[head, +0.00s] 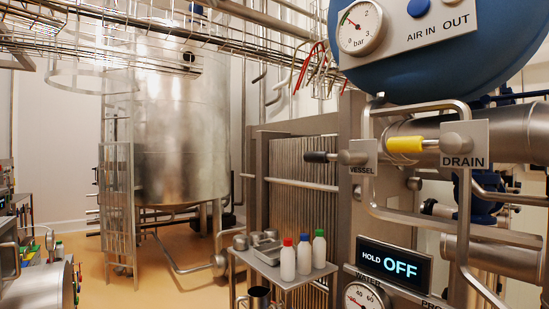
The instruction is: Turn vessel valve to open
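The vessel valve (352,157) is right of centre in the head view, in front of a small grey plate (369,168) marked VESSEL. Its lever points to the left, about level, and ends in a black grip (316,157). To its right is the drain valve (454,143) on a plate marked DRAIN. Its lever also points left, with a yellow grip (403,145). Neither of my grippers shows in this view, and nothing touches the black grip.
A bent steel pipe frame (369,190) runs close around the valves. Above hangs a blue tank (450,55) with a pressure gauge (360,27). Below are a display (395,265) reading HOLD OFF and a small shelf (270,272) with three capped bottles. Open floor lies left.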

